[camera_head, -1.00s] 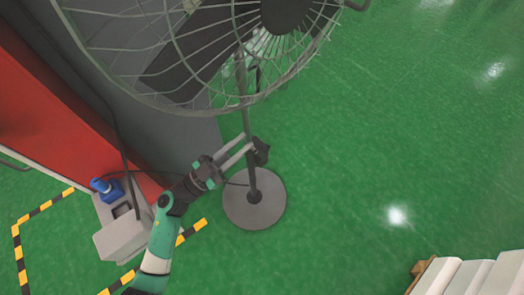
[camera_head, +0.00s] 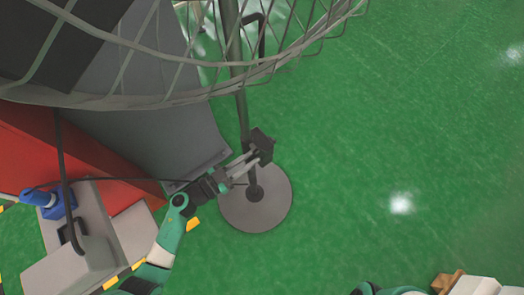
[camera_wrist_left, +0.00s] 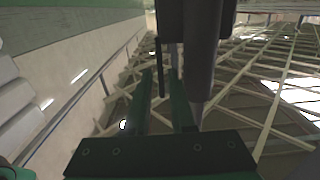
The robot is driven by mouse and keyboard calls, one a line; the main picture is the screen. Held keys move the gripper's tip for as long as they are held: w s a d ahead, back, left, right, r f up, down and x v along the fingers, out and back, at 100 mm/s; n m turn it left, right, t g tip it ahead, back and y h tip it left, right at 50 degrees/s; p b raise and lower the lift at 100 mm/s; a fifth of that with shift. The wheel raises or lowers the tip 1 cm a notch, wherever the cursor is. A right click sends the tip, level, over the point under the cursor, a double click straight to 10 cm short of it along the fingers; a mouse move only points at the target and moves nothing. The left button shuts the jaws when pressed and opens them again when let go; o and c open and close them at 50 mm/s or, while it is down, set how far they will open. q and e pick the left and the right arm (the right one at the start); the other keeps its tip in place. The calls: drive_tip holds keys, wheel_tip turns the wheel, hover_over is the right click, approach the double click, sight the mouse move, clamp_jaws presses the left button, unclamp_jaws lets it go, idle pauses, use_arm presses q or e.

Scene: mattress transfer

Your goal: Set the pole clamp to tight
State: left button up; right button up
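The fan's pole (camera_head: 242,118) rises from a round grey base (camera_head: 254,215) in the head view. A dark block (camera_head: 263,138), which looks like the pole clamp, sits on the pole above the base. My left gripper (camera_head: 258,157) reaches from the lower left with its fingers at this block. In the left wrist view, the left gripper's fingers (camera_wrist_left: 162,102) stand apart, with a thin dark lever-like bar (camera_wrist_left: 160,66) beyond the gap and the thick pole (camera_wrist_left: 207,50) beside it. I cannot tell whether they touch the clamp. My right gripper is not in view.
The fan's wire cage (camera_head: 160,98) overhangs the pole. At left are a red panel (camera_head: 65,143), a grey box (camera_head: 75,255) and a blue connector (camera_head: 47,202) with a cable. Pale slabs (camera_head: 475,287) lie at the lower right. Green floor (camera_head: 400,140) right of the pole is clear.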

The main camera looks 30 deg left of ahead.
sight(262, 151)
use_arm(q)
drive_tip(key=b+x, duration=0.1)
drive_tip(key=x, duration=0.4)
drive_tip(key=shift+w, duration=0.1)
clamp_jaws()
idle(1.2)
